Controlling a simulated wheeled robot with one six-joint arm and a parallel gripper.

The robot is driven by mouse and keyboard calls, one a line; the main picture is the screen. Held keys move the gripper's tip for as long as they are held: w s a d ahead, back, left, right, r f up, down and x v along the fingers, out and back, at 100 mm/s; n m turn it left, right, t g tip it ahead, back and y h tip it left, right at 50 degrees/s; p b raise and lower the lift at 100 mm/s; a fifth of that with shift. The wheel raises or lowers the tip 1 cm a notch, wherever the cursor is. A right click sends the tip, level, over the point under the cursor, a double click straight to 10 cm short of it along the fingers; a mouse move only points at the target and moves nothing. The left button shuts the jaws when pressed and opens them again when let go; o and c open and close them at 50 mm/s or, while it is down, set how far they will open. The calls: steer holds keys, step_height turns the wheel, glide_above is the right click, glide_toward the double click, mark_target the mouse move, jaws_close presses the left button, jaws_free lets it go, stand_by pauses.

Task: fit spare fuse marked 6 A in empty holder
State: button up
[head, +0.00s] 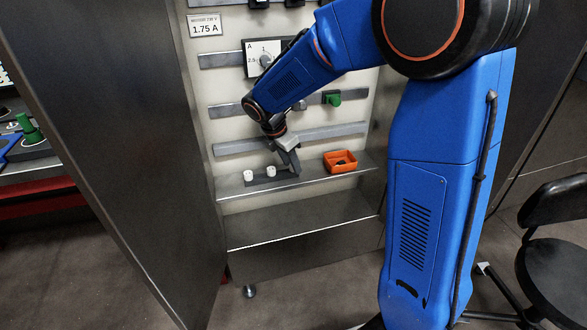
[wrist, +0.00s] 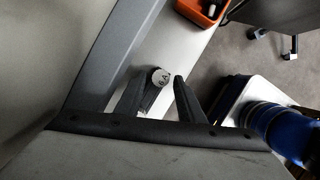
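My gripper (wrist: 160,85) is open, with a finger on each side of the cap and a visible gap on the right. In the head view my gripper (head: 291,172) reaches down to the right end of a dark fuse rack (head: 260,182) on the cabinet shelf. Two other white-capped fuses, a left one (head: 248,175) and a right one (head: 271,171), stand in the rack. I cannot make out the empty holder.
An orange bin (head: 341,161) with dark contents sits right of the rack; it also shows in the wrist view (wrist: 203,10). Above are rails, a dial plate (head: 262,57), a green knob (head: 333,98) and a 1.75 A label (head: 204,25). Cabinet walls bound both sides.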

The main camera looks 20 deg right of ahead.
jaws_close()
steer(key=shift+r, duration=2.25)
